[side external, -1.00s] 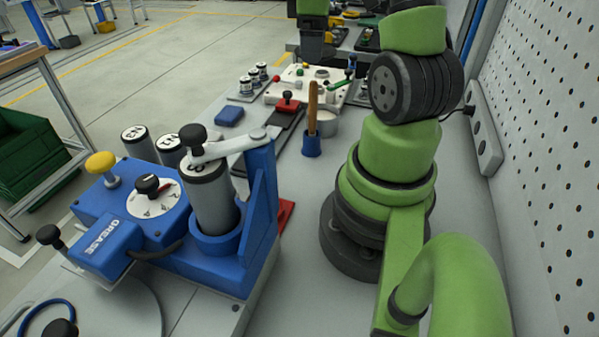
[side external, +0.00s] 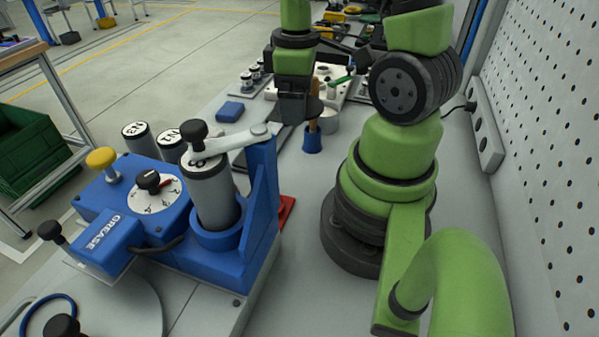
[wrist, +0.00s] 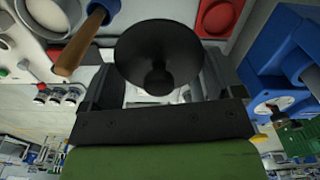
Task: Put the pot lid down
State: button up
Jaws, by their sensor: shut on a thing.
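The dark pot lid (wrist: 155,45) is a round black disc with a knob, seen close in the wrist view. My gripper (wrist: 158,82) is shut on its knob and holds the lid above the bench. In the side view the lid (side external: 301,112) is a dark disc under my gripper (side external: 292,103), partly hidden. An open pale pot (wrist: 45,16) stands at the upper left in the wrist view; it also shows behind the brush in the side view (side external: 328,121). A red holder with a round recess (wrist: 217,16) lies at the upper right; its corner shows beside the blue machine (side external: 288,211).
A wooden-handled brush (wrist: 80,45) stands in a blue cup (side external: 312,143) close to the lid. The blue grease machine (side external: 258,205) with a grey cylinder stands at the near left. A blue block (side external: 229,111) lies farther back.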

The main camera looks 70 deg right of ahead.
aim_at(297, 173)
notch_tip(297, 173, down, 15)
jog(key=shift+r, duration=0.1)
dwell(0.7)
jog(key=o, duration=0.7)
